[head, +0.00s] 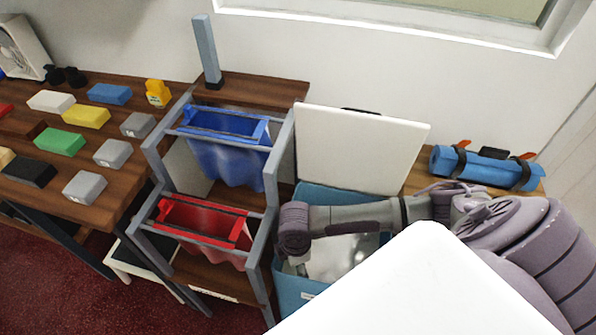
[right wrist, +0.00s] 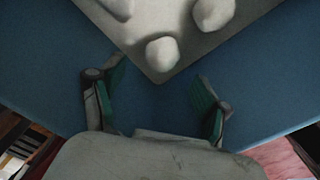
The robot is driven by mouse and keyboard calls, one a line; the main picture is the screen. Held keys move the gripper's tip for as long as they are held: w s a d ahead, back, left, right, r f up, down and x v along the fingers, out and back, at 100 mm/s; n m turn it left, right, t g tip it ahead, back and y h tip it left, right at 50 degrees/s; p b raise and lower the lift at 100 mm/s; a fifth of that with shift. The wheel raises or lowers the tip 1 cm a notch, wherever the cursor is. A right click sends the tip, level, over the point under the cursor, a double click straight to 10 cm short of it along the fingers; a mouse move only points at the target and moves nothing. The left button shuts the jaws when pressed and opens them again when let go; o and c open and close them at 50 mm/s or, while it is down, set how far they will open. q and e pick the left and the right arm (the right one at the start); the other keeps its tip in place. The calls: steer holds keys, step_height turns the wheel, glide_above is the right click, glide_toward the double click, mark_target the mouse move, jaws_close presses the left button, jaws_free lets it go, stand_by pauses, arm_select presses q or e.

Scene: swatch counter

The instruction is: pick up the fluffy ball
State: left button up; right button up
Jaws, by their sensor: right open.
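I cannot pick out a fluffy ball for certain. In the right wrist view, several rounded white lumps (right wrist: 162,52) sit on a pale grey square surface (right wrist: 150,18) at the top. I cannot tell whether one of them is the ball. My right gripper (right wrist: 160,90) is open, its green-padded fingers apart with nothing between them, just short of that surface's near corner. In the head view, my right arm reaches over the blue bin (head: 284,285), whose inside is partly hidden by the arm. My left gripper is not in view.
Left of the bin, a grey frame (head: 272,172) holds a blue fabric bin (head: 225,160) and a red one (head: 205,235). A white panel (head: 355,150) stands behind the bin. A rolled blue mat (head: 485,168) lies at right. Coloured blocks cover the left table (head: 130,185).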

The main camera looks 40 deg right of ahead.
step_height(320, 180, down, 2)
steer(key=shift+s+d+f, duration=0.1)
step_height(320, 180, down, 4)
steer(key=shift+s+d+r, duration=0.1)
steer(key=shift+r, duration=0.1)
steer(key=shift+f, duration=0.25)
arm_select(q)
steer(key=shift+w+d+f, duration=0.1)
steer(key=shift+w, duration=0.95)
arm_select(e)
steer(key=c, duration=0.8)
